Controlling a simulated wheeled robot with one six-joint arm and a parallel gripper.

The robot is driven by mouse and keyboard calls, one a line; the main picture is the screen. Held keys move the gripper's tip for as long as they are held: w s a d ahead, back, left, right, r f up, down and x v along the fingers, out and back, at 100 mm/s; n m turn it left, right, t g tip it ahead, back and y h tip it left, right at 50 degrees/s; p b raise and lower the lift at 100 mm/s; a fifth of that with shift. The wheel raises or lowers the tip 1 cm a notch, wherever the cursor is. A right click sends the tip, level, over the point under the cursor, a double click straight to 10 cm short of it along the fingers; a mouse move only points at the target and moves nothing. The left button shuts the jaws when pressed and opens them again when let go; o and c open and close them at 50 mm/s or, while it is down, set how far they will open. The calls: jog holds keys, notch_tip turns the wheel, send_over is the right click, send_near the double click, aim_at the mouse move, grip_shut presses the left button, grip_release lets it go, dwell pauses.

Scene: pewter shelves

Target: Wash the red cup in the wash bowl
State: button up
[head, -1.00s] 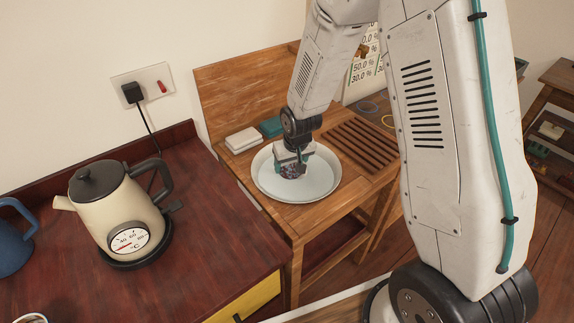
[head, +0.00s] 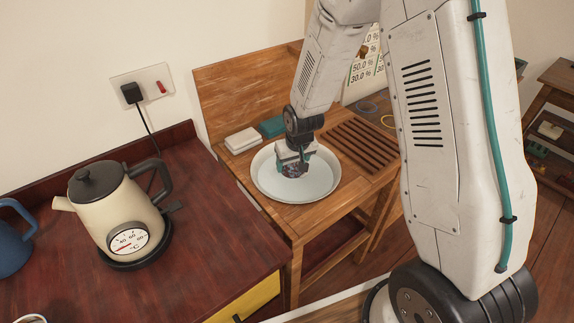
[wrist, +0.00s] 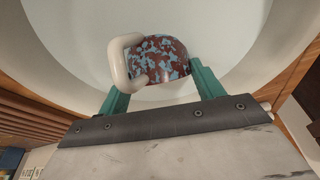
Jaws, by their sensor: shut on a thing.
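The cup (wrist: 160,58) is reddish brown with light blue patches and has a cream handle on its left in the wrist view. My gripper (wrist: 160,88) has its two teal fingers on either side of the cup and is shut on it. In the head view my gripper (head: 294,160) points down into the white wash bowl (head: 262,188), and the cup (head: 294,171) shows small and partly hidden between the fingers. The cup is inside the bowl's rim, over its pale interior. I cannot tell whether it touches the bottom.
The bowl stands on a wooden stand with a slatted rack (head: 362,146) on its right. A white block (head: 242,140) and a teal block (head: 273,126) lie behind the bowl.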

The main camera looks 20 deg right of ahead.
jog(key=shift+w+d, duration=0.2)
jog(key=shift+d, duration=0.45)
jog(key=shift+w+d, duration=0.2)
jog(key=shift+d, duration=0.4)
jog(key=shift+s+a, duration=0.2)
jog(key=shift+a, duration=0.45)
jog(key=shift+s+a, duration=0.2)
jog(key=shift+a, duration=0.45)
notch_tip(320, 180, up, 10)
